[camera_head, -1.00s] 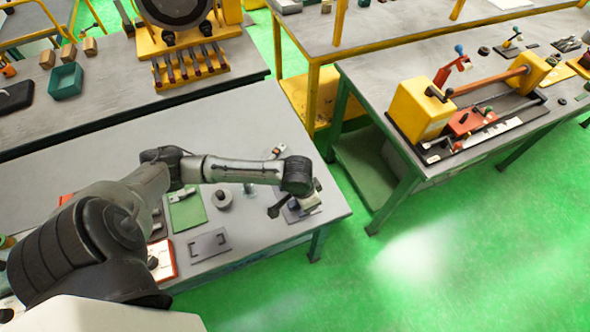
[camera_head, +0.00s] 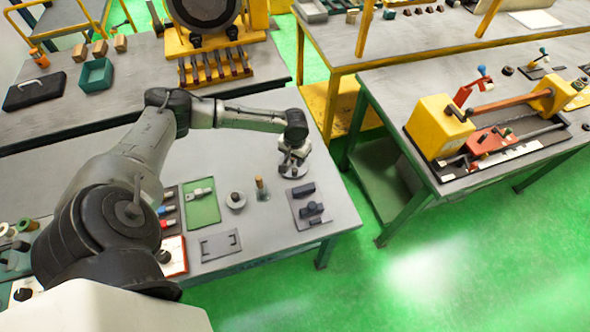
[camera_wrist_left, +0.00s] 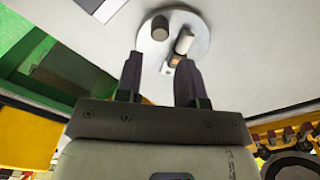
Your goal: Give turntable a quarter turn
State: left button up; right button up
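The turntable, a small light-grey round disc (camera_head: 292,174), lies on the near grey table under my left gripper (camera_head: 294,154). In the left wrist view the disc (camera_wrist_left: 200,38) shows just beyond the fingertips, with a dark round knob (camera_wrist_left: 160,27) and a pale cylinder (camera_wrist_left: 184,42) standing on it. A small copper-coloured part is beside the cylinder. My left gripper (camera_wrist_left: 159,70) is open, its two fingers apart with nothing between them. In the head view the gripper partly hides the disc. My right gripper is in neither view.
A grey plate with dark blocks (camera_head: 309,208) lies near the table's right edge. A wooden-handled tool (camera_head: 261,188), a round grey piece (camera_head: 236,201) and a green mat (camera_head: 201,206) are to the left. A yellow-and-red machine (camera_head: 490,120) stands on the right bench.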

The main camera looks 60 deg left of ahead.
aim_at(295, 169)
pick_arm(q)
notch_tip(295, 169, down, 6)
jog(key=shift+r, duration=0.2)
jog(key=shift+f, duration=0.95)
jog(key=shift+c, duration=0.5)
jog(key=c, duration=0.6)
jog(key=shift+o, duration=0.2)
